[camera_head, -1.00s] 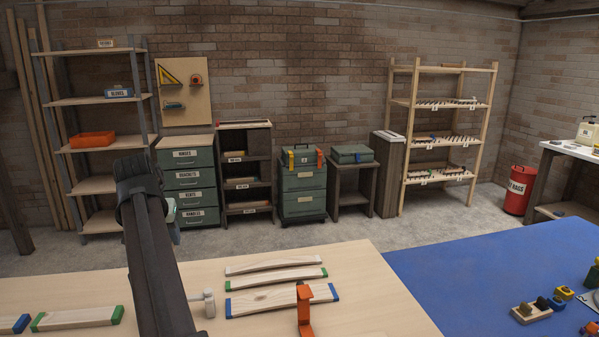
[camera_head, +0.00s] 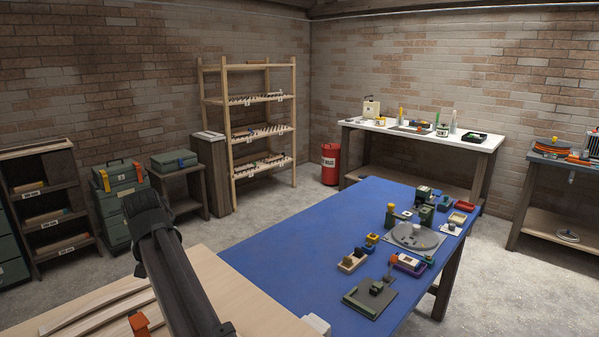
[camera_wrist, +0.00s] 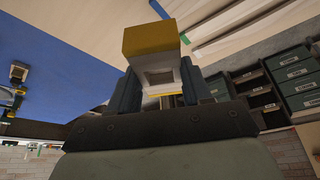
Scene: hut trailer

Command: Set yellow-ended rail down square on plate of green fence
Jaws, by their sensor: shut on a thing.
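In the wrist view my gripper (camera_wrist: 160,76) is shut on a pale piece with a broad yellow end (camera_wrist: 150,40), which I take to be the yellow-ended rail. The yellow end faces the camera and hides most of the piece's length. In the head view the gripper and rail cannot be made out; only my dark arm shows at lower left. A dark plate (camera_head: 360,304) with a small green block (camera_head: 376,287) lies on the blue mat. It may be the green fence's plate, but I cannot be sure, as other green blocks (camera_head: 424,215) stand farther back.
The blue mat (camera_head: 310,240) has clear room on its left half. A grey round plate (camera_head: 413,237), a yellow-topped block (camera_head: 372,239) and a purple tray (camera_head: 408,263) crowd its right side. Pale wooden strips (camera_head: 100,308) and an orange piece (camera_head: 139,323) lie at lower left.

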